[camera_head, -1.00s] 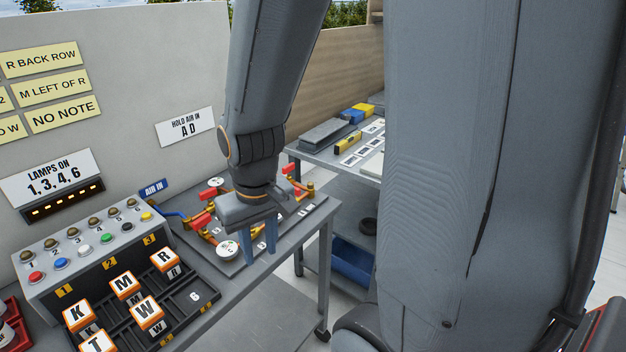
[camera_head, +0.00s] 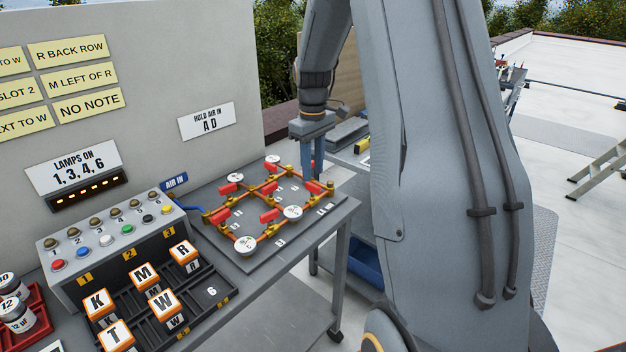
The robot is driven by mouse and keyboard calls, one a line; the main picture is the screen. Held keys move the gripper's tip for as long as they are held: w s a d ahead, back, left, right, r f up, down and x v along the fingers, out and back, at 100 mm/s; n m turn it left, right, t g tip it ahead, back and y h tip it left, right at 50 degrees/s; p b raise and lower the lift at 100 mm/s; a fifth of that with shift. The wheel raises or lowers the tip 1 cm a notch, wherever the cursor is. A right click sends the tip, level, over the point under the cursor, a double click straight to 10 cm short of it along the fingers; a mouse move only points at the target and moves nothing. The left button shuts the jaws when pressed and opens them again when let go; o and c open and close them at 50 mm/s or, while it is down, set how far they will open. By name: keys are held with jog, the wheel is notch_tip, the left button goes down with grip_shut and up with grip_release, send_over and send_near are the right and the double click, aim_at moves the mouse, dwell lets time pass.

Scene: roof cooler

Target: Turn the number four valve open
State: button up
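The valve board (camera_head: 232,250) lies on the grey bench, with copper pipes, brass fittings and several red valve handles. One red handle (camera_head: 312,187) is at the right, one (camera_head: 270,215) in the middle, one (camera_head: 221,216) at the left. The number labels are too small to read, so I cannot tell which valve is number four. My gripper (camera_head: 313,160) points down over the board's far right edge, above or behind the right handle. Its blue fingers look apart and empty.
A lamp and button box (camera_head: 110,245) and a rack with lettered cubes (camera_head: 165,303) stand to the left. A second bench (camera_head: 350,160) stands behind. My arm hides much of the right side.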

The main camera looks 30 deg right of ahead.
aim_at(312, 184)
jog(key=shift+f+p, duration=0.55)
jog(key=shift+f, duration=1.8)
grip_shut()
